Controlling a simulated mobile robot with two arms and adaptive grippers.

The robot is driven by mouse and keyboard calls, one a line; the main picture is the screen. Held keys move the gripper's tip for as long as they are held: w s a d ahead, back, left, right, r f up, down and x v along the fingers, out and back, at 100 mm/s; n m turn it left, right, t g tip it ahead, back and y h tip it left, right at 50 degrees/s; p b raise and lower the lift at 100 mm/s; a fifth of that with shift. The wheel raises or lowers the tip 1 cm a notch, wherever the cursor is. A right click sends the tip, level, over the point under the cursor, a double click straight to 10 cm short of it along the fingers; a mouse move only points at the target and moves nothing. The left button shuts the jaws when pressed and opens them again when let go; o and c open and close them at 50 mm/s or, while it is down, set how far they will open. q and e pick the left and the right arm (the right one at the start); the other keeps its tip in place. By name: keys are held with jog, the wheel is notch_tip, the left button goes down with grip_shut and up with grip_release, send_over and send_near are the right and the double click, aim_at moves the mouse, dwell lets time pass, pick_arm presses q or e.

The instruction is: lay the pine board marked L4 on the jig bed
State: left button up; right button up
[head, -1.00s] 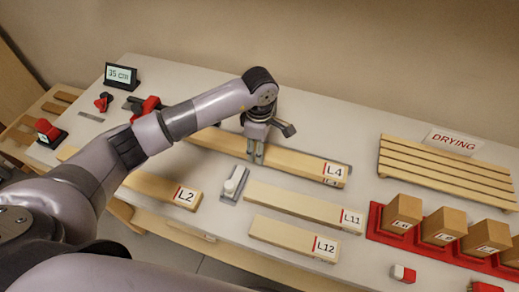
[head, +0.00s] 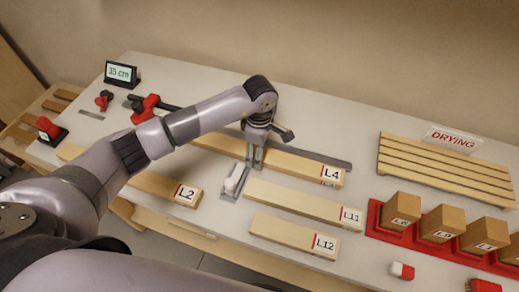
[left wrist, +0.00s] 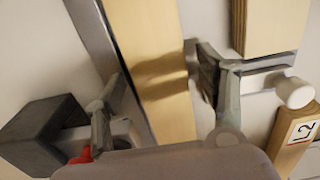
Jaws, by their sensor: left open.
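The pine board marked L4 (head: 300,166) lies lengthwise on the bench, along the front side of a grey metal strip (head: 325,160) that appears to belong to the jig bed. How much of the bed lies under the board is hidden. My left gripper (head: 254,164) is low over the board. In the left wrist view, the board (left wrist: 155,70) runs between its two open fingers (left wrist: 158,100). A gap shows between the right finger and the board; the left finger is beside the grey strip (left wrist: 100,40).
Boards L2 (head: 165,187), L11 (head: 300,201) and L12 (head: 290,232) lie in front. A grey plate with a white knob (head: 231,184) stands close to my gripper. Red clamp parts (head: 145,108) are at left. A slatted drying rack (head: 440,165) and boxes in a red tray (head: 373,220) are at right.

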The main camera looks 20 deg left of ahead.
pick_arm(q)
jog(key=shift+r, duration=0.25)
notch_tip(320, 180, up, 12)
jog(key=b, duration=0.3)
jog(key=shift+b, duration=0.4)
jog(key=shift+f, duration=0.2)
